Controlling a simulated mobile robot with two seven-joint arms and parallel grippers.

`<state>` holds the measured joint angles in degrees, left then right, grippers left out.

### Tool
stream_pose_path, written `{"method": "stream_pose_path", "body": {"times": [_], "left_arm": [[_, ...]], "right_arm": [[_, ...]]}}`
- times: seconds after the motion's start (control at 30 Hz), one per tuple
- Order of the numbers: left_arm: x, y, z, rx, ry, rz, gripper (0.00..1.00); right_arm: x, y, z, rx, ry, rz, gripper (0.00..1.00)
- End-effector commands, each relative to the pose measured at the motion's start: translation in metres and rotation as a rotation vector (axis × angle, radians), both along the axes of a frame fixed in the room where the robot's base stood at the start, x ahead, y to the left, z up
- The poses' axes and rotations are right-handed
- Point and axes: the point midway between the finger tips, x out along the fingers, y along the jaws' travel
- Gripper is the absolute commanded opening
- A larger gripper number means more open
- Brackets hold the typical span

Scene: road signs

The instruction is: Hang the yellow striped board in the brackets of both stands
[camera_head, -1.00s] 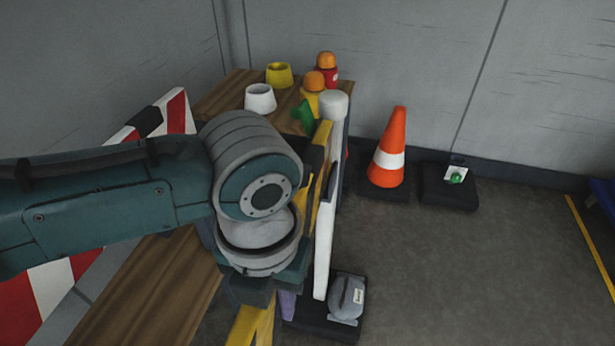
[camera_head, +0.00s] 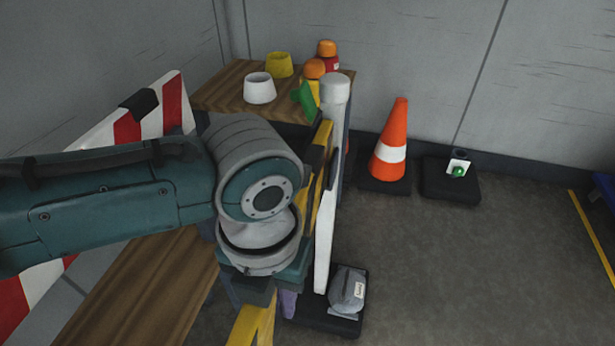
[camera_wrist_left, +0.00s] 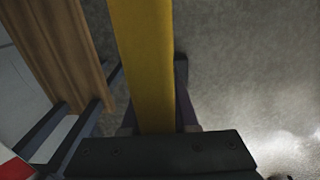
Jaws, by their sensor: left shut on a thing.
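The yellow striped board (camera_head: 318,168) has yellow and black bands and runs lengthwise away from me, close along the left side of a white post. My left gripper (camera_head: 262,298) is shut on the board; my wrist hides part of the grip and the board's middle. In the left wrist view the board (camera_wrist_left: 145,60) shows as a plain yellow strip between the fingers (camera_wrist_left: 158,125). The white post (camera_head: 326,215) is an upright stand on a black base (camera_head: 325,318). I cannot tell whether the board touches the post or a bracket. The second stand is not identifiable.
A wooden table (camera_head: 225,92) holds a white cup (camera_head: 259,89), a yellow cup (camera_head: 279,65) and orange-capped bottles (camera_head: 314,69). A red-white barrier (camera_head: 150,115) is at left. A grey weight (camera_head: 346,289) lies by the post.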

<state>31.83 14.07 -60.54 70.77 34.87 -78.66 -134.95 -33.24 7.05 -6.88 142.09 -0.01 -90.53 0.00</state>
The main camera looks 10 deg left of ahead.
Motion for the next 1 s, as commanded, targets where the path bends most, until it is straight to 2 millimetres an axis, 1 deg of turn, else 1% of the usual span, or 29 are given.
{"method": "stream_pose_path", "body": {"times": [0.1,0.13,0.43,0.67,0.77,0.87,1.0], "left_arm": [[0.001,-0.001,-0.001,-0.002,-0.002,0.0,0.0],[0.001,-0.001,-0.001,-0.002,-0.002,0.0,0.28],[0.0,0.0,-0.001,-0.001,-0.001,0.0,0.62],[-0.001,0.0,-0.002,0.001,0.002,0.0,0.62],[0.0,0.0,0.005,0.001,0.001,0.0,0.62],[0.001,0.0,0.021,-0.001,-0.002,-0.001,0.62],[0.001,0.0,0.052,-0.001,-0.004,-0.001,0.62]], "right_arm": [[0.0,0.0,-0.001,0.0,0.0,0.0,0.5],[0.0,0.0,-0.001,0.0,0.0,0.0,0.5],[0.0,0.0,-0.001,0.002,0.0,-0.002,0.5],[0.0,0.001,-0.001,0.004,0.0,-0.003,0.5],[0.0,0.001,0.003,0.005,0.0,-0.004,0.5],[0.0,0.001,0.011,0.005,0.0,-0.004,0.5],[0.0,0.001,0.025,0.005,0.0,-0.004,0.5]]}}
